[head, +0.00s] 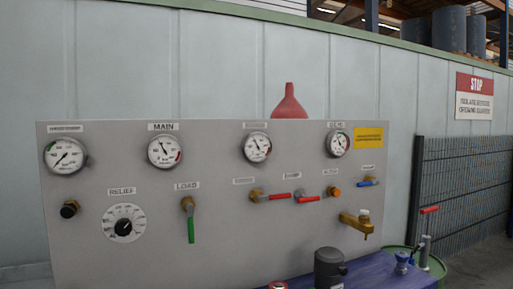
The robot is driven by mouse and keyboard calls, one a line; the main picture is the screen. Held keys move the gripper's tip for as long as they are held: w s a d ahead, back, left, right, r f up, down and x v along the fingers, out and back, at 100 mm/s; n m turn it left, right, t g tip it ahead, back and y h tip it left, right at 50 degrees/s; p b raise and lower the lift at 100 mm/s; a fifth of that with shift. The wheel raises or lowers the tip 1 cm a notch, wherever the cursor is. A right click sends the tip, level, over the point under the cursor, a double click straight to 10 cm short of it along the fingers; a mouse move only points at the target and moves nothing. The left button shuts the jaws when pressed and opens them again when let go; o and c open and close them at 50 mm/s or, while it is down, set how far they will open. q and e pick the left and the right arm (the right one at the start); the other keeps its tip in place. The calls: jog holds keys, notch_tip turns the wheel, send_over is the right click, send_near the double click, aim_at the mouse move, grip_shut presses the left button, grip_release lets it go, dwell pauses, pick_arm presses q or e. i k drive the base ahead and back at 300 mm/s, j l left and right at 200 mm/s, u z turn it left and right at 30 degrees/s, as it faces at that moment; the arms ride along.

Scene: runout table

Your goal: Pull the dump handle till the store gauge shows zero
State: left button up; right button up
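A grey panel carries a row of round gauges. The third gauge (257,147) and the right gauge (337,144) have labels too blurred to read surely, so I cannot tell which is the store gauge. Both needles point toward the upper left. The MAIN gauge (164,151) and a far left gauge (65,155) stand beside them. A small label (292,176) appears to read DUMP; under it a red lever (306,198), likely the dump handle, lies nearly level, pointing right. Neither of my grippers is in view.
Another red lever (272,197) sits close left of it. A green LOAD lever (190,228) hangs down. An orange knob (334,192), a blue lever (367,182) and a brass tap (356,222) are to the right. A dark cylinder (328,268) stands below, by a blue surface (385,277).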

aim_at(305, 199)
jog(key=i+l+u, duration=0.35)
jog(key=l, duration=0.25)
jog(key=i+l+u, duration=0.35)
jog(key=l, duration=0.4)
jog(key=i, duration=0.1)
